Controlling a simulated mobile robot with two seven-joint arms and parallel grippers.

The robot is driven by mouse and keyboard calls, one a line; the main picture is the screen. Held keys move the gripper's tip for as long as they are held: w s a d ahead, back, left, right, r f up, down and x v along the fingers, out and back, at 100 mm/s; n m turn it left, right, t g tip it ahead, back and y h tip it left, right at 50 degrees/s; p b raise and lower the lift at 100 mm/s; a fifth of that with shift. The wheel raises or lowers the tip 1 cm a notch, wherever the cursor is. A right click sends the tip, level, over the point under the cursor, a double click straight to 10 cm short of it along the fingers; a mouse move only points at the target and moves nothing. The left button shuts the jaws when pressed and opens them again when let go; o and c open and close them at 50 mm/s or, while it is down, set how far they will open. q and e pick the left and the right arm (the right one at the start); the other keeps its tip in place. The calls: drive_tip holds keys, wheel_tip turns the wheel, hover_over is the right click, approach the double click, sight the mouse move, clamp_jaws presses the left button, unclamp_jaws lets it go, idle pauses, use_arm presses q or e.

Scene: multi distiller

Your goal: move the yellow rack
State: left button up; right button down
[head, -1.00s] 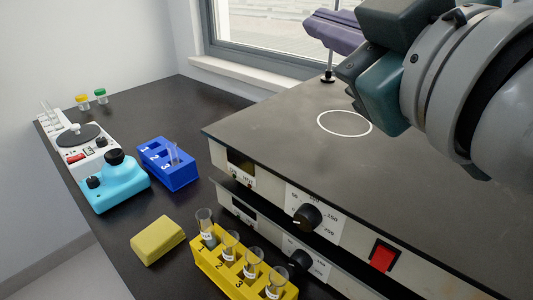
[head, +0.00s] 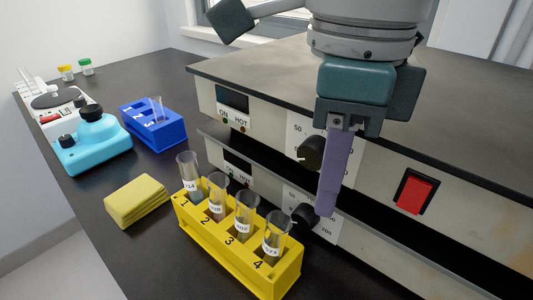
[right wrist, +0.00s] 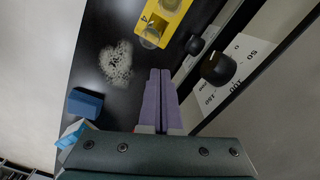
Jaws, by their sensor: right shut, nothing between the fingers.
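The yellow rack (head: 238,258) stands upright at the front of the dark bench, numbered 1 to 4, with a labelled glass tube in each slot. In the right wrist view, part of the rack (right wrist: 176,6) shows at the top edge, beyond the fingertips. My right gripper (head: 326,213) points down, its purple fingers shut and empty. It is to the right of the rack, in front of the hotplate panels and apart from the rack. Its closed fingers also show in the right wrist view (right wrist: 160,72). My left gripper is not in view.
Stacked hotplates (head: 270,75) with knobs and a red switch (head: 412,193) border the rack on the right. A yellow sponge (head: 136,200) lies left of it. A blue rack (head: 153,127), a cyan device (head: 92,147) and a white device (head: 52,103) stand behind.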

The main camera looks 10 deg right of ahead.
sight(297, 248)
wheel_tip(297, 248, down, 10)
drive_tip(key=shift+d+r+b, duration=0.1)
drive_tip(key=shift+d+b, duration=0.05)
drive_tip(key=shift+b, duration=0.15)
idle(0.3)
drive_tip(key=shift+w+a+f+b, duration=0.25)
drive_tip(key=shift+w+a+b, duration=0.1)
drive_tip(key=shift+a+b, duration=0.35)
drive_tip(key=shift+w+a+r+b, duration=0.1)
drive_tip(key=shift+w+a+b, duration=0.05)
drive_tip(key=shift+a+b, duration=0.15)
drive_tip(key=shift+r, duration=0.25)
